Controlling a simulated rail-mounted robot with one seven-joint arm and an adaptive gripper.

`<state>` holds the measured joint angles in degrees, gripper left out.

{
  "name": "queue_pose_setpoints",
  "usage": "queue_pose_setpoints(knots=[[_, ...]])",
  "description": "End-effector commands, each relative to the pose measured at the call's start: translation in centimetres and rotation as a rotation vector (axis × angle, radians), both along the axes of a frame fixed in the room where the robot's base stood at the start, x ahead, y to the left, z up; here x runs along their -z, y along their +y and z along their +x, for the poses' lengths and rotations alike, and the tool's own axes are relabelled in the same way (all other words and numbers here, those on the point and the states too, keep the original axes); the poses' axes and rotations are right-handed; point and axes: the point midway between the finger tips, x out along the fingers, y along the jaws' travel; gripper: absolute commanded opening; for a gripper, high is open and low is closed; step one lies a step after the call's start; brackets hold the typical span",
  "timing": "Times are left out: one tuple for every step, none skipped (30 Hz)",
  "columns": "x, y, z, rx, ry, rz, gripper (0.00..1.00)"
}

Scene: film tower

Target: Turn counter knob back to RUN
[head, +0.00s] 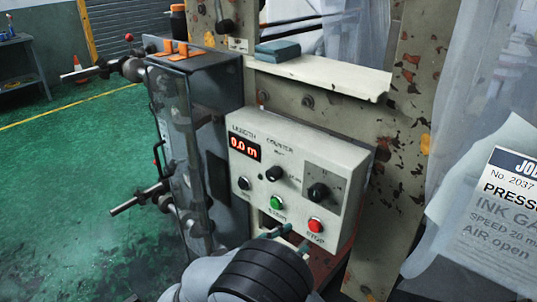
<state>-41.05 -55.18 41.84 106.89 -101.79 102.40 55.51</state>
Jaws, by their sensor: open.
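The cream control box (262,208) is mounted on the machine frame in the middle of the head view. Its red display (245,148) reads 0.0 m, beside the words LENGTH and COUNTER. A black knob (274,174) sits below the COUNTER label; the small print around it is too small to read, so its setting cannot be told. My gripper (288,236) is open at the box's lower edge, below the knob and apart from it, near the START and STOP labels. Its body hides part of the box's underside. No object shows between the fingers.
Near the knob are a green button (277,203), a red button (315,225), a small black knob (243,183) and a larger black knob (318,192). A cream shelf (320,75) juts out above. A job sheet (500,220) hangs at right. Green floor lies open at left.

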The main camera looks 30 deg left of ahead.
Motion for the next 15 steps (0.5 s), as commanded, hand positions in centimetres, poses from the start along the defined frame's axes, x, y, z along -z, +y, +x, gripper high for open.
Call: queue_pose_setpoints(knots=[[-4.7, 2.1, -1.3, -0.02, -0.06, 0.047, 0.44], [-6.2, 3.0, -1.9, -0.029, -0.096, 0.077, 0.44], [-8.1, 4.2, -2.7, -0.04, -0.138, 0.118, 0.44], [-9.2, 4.9, -3.2, -0.047, -0.166, 0.145, 0.44], [-10.3, 5.5, -3.8, -0.054, -0.19, 0.172, 0.44], [-11.4, 6.2, -4.4, -0.062, -0.217, 0.202, 0.44], [-12.1, 6.6, -4.8, -0.066, -0.234, 0.223, 0.44], [-12.6, 7.0, -5.2, -0.072, -0.247, 0.239, 0.44], [-13.1, 7.3, -5.5, -0.074, -0.262, 0.256, 0.44], [-13.4, 7.5, -5.6, -0.078, -0.27, 0.267, 0.44], [-13.5, 7.6, -5.7, -0.08, -0.276, 0.274, 0.44], [-13.7, 7.7, -5.6, -0.08, -0.28, 0.28, 0.44], [-13.7, 7.7, -5.4, -0.08, -0.282, 0.283, 0.44], [-13.7, 7.7, -5.1, -0.08, -0.284, 0.284, 0.44], [-13.6, 7.7, -4.6, -0.08, -0.284, 0.284, 0.44]])
